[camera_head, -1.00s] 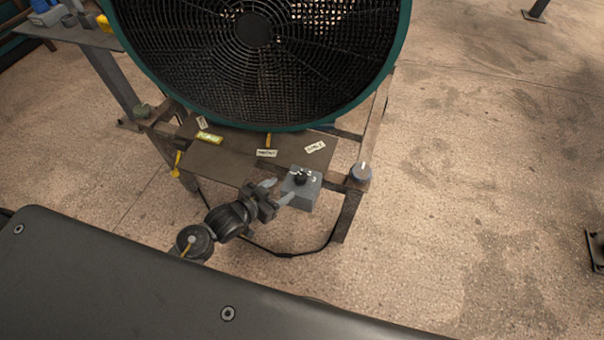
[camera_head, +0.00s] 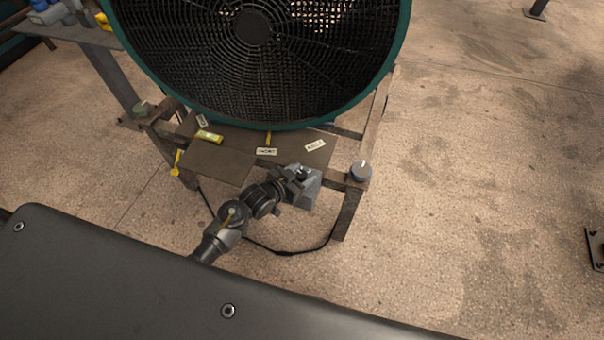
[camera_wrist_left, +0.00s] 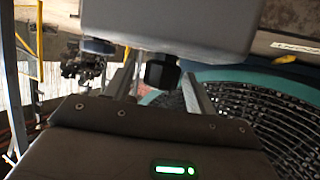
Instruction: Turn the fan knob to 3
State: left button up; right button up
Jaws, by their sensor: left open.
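The black fan knob (camera_head: 304,170) sits on a small grey control box (camera_head: 309,194) at the front edge of the fan's stand. The numbers and the pointer are hidden or too small to read. My left gripper (camera_head: 299,177) is open at the box and covers part of it. In the left wrist view the knob (camera_wrist_left: 162,72) stands out from the grey box (camera_wrist_left: 170,25) between the two open fingers (camera_wrist_left: 160,80), with space visible beside it. I cannot tell whether either finger touches it. The large green-rimmed fan (camera_head: 255,125) stands just behind.
A brown plate (camera_head: 215,160) with paper labels and a yellow level (camera_head: 209,137) lies under the fan. A black cable hangs below.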

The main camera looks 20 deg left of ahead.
pick_arm(q)
jog(key=shift+c, duration=0.2)
jog(key=c, duration=0.9)
